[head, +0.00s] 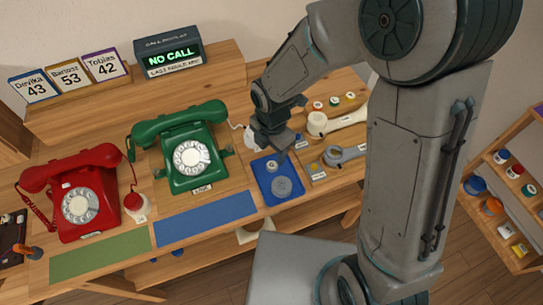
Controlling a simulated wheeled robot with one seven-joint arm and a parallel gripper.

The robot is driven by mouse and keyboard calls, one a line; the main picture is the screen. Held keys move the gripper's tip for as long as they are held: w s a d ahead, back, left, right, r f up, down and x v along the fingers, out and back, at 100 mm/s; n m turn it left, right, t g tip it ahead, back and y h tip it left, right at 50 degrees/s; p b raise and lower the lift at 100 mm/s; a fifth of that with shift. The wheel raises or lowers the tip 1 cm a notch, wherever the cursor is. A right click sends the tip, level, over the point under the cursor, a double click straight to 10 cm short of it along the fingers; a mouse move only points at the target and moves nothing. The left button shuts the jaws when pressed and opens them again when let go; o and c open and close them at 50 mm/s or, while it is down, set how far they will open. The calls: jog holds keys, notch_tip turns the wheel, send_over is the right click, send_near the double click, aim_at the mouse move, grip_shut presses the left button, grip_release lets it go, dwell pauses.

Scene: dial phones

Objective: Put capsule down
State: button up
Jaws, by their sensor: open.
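A blue tray (295,199) lies on the wooden desk right of the green phone. A grey disc (283,187), which may be the capsule, lies flat in its front part. A smaller pale round piece (271,166) is in its back part; I cannot tell which of the two is the capsule. My gripper (273,150) is pointed down just above the back of the tray, close to the small piece. Its jaws are open, though the fingers are small and partly hidden by the wrist. I cannot tell whether they touch anything.
A green phone (192,156) and a red phone (77,205) stand to the left. A cream handset (335,121) and a grey tool (345,154) lie right of the tray. A blue mat (205,219) and a green mat (100,257) lie in front, both bare.

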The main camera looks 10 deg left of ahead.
aim_at(273, 165)
notch_tip(273, 165, up, 7)
jog(key=shift+f, duration=0.15)
jog(key=shift+d, duration=0.1)
jog(key=s+d+r+m+t, duration=0.1)
jog(key=s+d+r+m, duration=0.1)
jog(key=d+m, duration=0.5)
jog(key=s+d+r+m+t, duration=0.1)
jog(key=s+d+r+m, duration=0.2)
jog(key=d+r+m, duration=0.2)
jog(key=s+d+r+m+t, duration=0.1)
jog(key=s+d+r+m, duration=0.2)
jog(key=d+m, duration=0.7)
jog(key=r+m, duration=0.1)
jog(key=m, duration=0.5)
jog(key=shift+d+m, duration=0.15)
jog(key=shift+m, duration=0.25)
